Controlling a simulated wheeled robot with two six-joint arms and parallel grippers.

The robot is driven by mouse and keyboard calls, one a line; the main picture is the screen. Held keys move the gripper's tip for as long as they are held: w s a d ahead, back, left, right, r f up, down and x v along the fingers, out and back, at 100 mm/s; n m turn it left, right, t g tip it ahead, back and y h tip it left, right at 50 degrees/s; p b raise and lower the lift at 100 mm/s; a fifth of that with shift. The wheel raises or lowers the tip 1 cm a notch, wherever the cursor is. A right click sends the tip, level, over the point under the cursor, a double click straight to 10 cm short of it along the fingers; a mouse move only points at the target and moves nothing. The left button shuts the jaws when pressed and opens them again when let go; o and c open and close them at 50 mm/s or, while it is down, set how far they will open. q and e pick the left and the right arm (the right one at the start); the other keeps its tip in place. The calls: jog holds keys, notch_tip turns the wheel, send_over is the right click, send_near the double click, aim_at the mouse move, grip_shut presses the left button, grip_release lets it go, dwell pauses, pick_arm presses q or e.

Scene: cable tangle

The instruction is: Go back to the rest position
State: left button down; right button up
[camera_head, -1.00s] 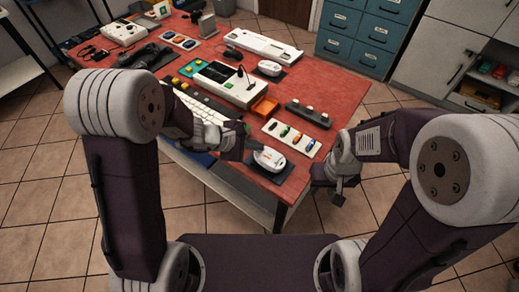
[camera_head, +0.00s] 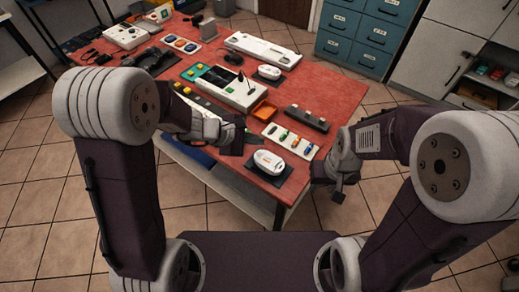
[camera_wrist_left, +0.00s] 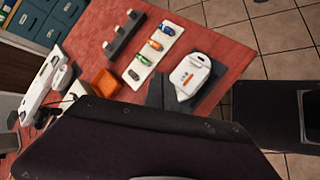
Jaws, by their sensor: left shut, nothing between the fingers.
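My left gripper (camera_head: 238,136) is shut and empty above the near edge of the red table (camera_head: 318,92). My right gripper (camera_head: 338,190) hangs off the table's near right corner over the tiled floor, apart from everything. Its fingers are too small and dark to tell open from shut.
An orange tray (camera_head: 264,110), a strip of coloured pieces (camera_head: 290,140), a dark bar with knobs (camera_head: 306,118) and a white-and-green device (camera_head: 228,88) lie on the table near my left gripper. Blue drawers (camera_head: 367,35) stand behind. The floor around my right gripper is clear.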

pick_arm(q)
notch_tip(320, 180, up, 2)
jog(key=shift+r+p, duration=0.25)
jog(key=shift+p, duration=0.35)
jog(key=s+a+f+m+g+y+p, duration=0.1)
jog(key=s+a+m+y, duration=0.6)
jog(key=s+a+m, duration=0.7)
jog(key=a+g+p, duration=0.1)
jog(key=a+g, duration=0.1)
jog(key=a, duration=0.1)
jog(key=shift+s+m+y, duration=0.2)
jog(key=shift+m+y, duration=0.2)
